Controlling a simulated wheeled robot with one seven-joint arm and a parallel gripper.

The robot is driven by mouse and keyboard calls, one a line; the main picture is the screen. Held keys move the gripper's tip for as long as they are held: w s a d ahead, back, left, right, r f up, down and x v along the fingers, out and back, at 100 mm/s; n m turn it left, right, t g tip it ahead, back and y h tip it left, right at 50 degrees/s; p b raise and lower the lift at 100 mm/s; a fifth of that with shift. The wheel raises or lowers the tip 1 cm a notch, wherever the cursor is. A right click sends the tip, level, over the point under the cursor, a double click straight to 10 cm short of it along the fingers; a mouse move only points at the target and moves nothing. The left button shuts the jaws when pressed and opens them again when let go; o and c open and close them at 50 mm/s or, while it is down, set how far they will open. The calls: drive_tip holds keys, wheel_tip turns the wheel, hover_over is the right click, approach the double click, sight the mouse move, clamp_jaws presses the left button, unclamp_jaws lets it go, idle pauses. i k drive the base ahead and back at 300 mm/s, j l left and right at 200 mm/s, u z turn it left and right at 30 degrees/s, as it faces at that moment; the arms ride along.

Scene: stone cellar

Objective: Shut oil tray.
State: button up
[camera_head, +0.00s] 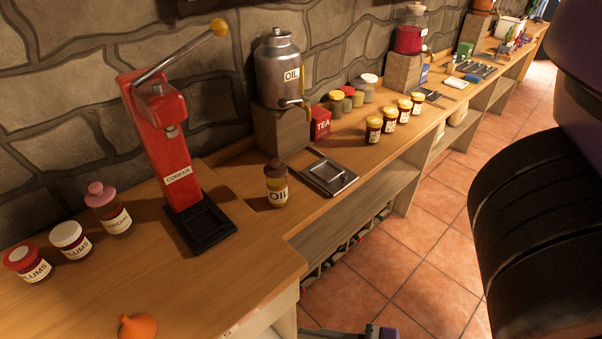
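A flat dark metal tray (345,184) lies on the counter in front of the oil urn (278,72); it seems to be the oil tray. A lighter square plate with a small raised piece shows on its top. I cannot tell whether it is open or how far. An oil bottle (276,187) with a brown top stands left of the tray, apart from it. A grey bar with a dark purple block, perhaps my gripper (340,333), is cut off at the bottom edge, low and away from the tray. Its fingers cannot be made out.
A red corker (165,140) stands on the nearer counter with several jars and an orange funnel (138,326). A red tea box (320,122) and several small jars stand beyond the tray. My dark arm fills the right side. Tiled floor (420,240) runs along the counter.

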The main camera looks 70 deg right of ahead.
sight(333, 178)
drive_tip(key=z, duration=1.55)
drive_tip(key=k+z, duration=0.1)
drive_tip(key=k, duration=0.55)
